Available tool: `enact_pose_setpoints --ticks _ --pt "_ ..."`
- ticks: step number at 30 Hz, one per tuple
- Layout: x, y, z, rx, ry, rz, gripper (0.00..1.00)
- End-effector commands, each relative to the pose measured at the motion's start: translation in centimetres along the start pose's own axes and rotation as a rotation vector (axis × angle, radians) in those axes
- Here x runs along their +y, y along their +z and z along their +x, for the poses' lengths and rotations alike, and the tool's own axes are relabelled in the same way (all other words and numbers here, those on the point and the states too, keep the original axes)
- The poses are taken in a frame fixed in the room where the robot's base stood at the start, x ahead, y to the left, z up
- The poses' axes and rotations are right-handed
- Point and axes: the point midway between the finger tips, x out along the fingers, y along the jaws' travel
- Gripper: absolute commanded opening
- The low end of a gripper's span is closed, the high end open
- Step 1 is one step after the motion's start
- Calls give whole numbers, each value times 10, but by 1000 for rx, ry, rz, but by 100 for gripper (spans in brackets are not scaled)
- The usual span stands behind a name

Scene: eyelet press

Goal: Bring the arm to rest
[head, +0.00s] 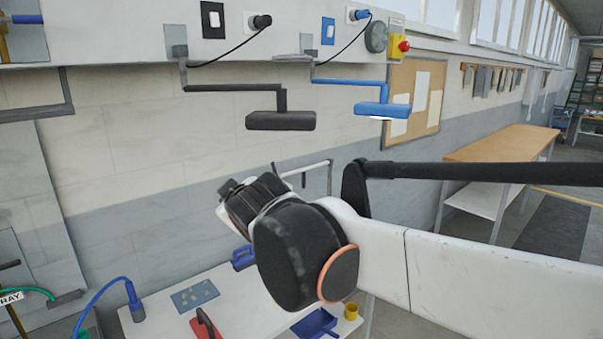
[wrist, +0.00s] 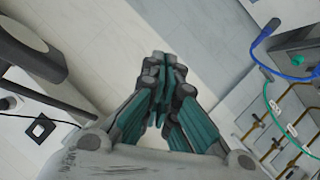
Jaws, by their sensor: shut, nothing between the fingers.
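My arm stretches in from the right in the head view, with its black wrist and gripper end raised above a white table (head: 165,315). My gripper shows in the wrist view (wrist: 163,85), where its fingertips meet and hold nothing. In the head view the fingers are mostly hidden behind the wrist. The gripper is in the air, apart from the table and the wall.
A black lamp (head: 281,120) and a blue lamp (head: 382,109) hang from the wall behind my wrist. A blue mat with small pieces (head: 195,295), a red-handled tool (head: 206,325), a blue dustpan (head: 315,323) and a yellow cup (head: 351,311) are on the table. A wooden bench (head: 500,143) stands right.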

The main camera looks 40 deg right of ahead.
Motion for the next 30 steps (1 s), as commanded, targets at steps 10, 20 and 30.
enact_pose_setpoints --ticks 10,20,30 --pt "-151 181 -43 -316 -250 330 0" --pt "-217 245 -73 -464 -377 451 0" --pt "-218 245 -74 -467 -380 453 0"
